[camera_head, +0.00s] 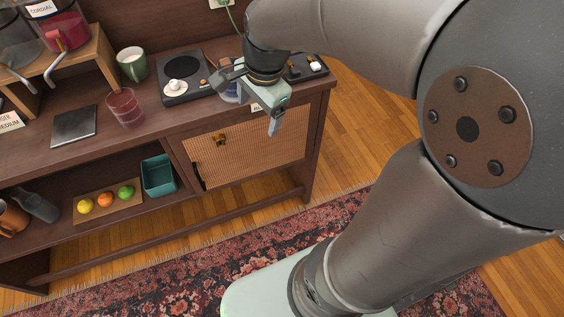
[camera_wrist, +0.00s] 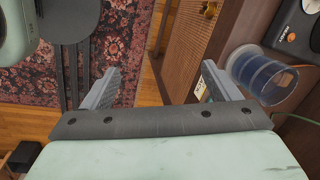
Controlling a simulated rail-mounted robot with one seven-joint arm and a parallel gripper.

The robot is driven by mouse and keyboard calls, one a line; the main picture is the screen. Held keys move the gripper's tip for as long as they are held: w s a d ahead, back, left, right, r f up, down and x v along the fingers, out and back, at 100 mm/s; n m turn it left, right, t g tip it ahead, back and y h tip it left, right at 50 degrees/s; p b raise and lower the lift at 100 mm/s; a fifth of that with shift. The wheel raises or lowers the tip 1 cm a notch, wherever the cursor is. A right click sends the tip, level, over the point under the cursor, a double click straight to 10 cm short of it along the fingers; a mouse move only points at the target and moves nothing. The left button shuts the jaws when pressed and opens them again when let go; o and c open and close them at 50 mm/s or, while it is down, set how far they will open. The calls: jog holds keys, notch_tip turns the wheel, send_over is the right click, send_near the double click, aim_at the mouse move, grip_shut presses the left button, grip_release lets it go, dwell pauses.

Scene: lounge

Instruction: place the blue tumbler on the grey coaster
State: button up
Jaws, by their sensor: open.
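The blue tumbler (camera_wrist: 262,74) is clear blue and stands on the cabinet top. In the head view only a bit of it (camera_head: 230,95) shows behind my gripper (camera_head: 246,105). In the wrist view my gripper (camera_wrist: 160,72) is open and empty, its fingers wide apart. The tumbler is to the right of the right finger, outside the jaws; whether they touch is unclear. The grey coaster (camera_head: 74,126) is a flat dark square on the cabinet top at left, with nothing on it. It is out of the wrist view.
A reddish tumbler (camera_head: 125,107) stands just right of the coaster. A black device with a round plate (camera_head: 183,82) and a green mug (camera_head: 132,64) stand behind. A wooden stand (camera_head: 92,55) holds dispensers at left. The shelf below holds fruit and a teal bin (camera_head: 158,176).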

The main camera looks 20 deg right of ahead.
jog(key=s+f+n+g, duration=0.1)
jog(key=s+f+n, duration=0.1)
jog(key=s+n, duration=0.4)
jog(key=s+f+n+h, duration=0.1)
jog(key=s+f+n, duration=0.2)
jog(key=s+n, duration=0.3)
jog(key=n, duration=0.2)
jog(key=shift+s+f+n+g, duration=0.25)
jog(key=shift+s+n+g, duration=0.05)
jog(key=shift+s+g, duration=0.1)
jog(key=r+p, duration=0.5)
jog(key=shift+w+a+r, duration=0.1)
jog(key=shift+a+r, duration=0.15)
jog(key=shift+a, duration=0.1)
